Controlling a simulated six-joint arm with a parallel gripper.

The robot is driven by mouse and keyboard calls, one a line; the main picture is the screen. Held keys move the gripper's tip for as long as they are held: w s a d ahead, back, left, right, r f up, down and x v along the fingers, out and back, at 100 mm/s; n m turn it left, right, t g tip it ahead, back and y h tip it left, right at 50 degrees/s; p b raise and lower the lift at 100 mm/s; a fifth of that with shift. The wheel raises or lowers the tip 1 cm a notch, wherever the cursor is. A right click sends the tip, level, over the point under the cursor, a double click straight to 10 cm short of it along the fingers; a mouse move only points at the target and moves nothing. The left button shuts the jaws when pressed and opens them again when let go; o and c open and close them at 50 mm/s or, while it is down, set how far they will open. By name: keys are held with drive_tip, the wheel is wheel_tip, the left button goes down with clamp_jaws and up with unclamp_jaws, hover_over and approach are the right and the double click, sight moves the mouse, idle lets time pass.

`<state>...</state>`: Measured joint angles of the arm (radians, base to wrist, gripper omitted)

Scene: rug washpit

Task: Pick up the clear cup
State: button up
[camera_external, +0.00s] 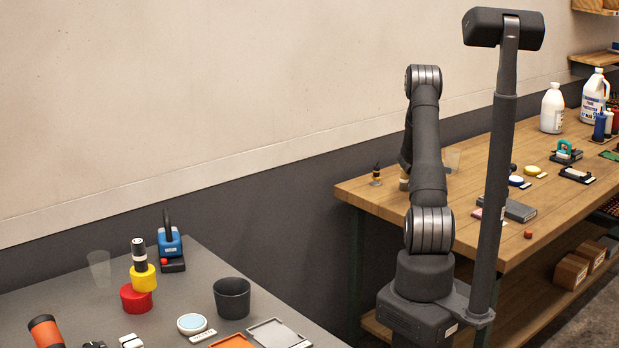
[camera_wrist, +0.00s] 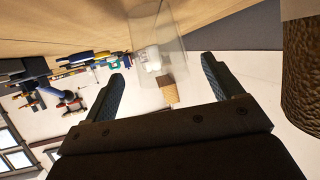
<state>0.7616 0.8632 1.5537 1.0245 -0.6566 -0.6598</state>
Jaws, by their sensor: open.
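A clear cup (camera_external: 452,160) stands on the wooden bench, just right of my upper arm in the external view and partly behind it. In the wrist view a clear cup (camera_wrist: 148,28) shows at the top middle, tilted in the picture, with the background visible through it. My gripper (camera_wrist: 162,70) is open, with its two fingers apart and nothing gripped. The cup is ahead of the fingers, roughly in line with the gap between them. In the external view my arm hides most of the gripper. Another clear cup (camera_external: 99,268) stands on the grey table at left.
A brown rough-textured object (camera_wrist: 302,75) is close at the right of the wrist view. A small dark and yellow bottle (camera_external: 376,175) stands near the bench's left end. A grey box (camera_external: 520,211) and white jugs (camera_external: 552,108) are farther right.

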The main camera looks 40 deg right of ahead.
drive_tip(key=x, duration=0.4)
drive_tip(key=shift+d, duration=0.3)
drive_tip(key=shift+c, duration=0.3)
drive_tip(key=c, duration=1)
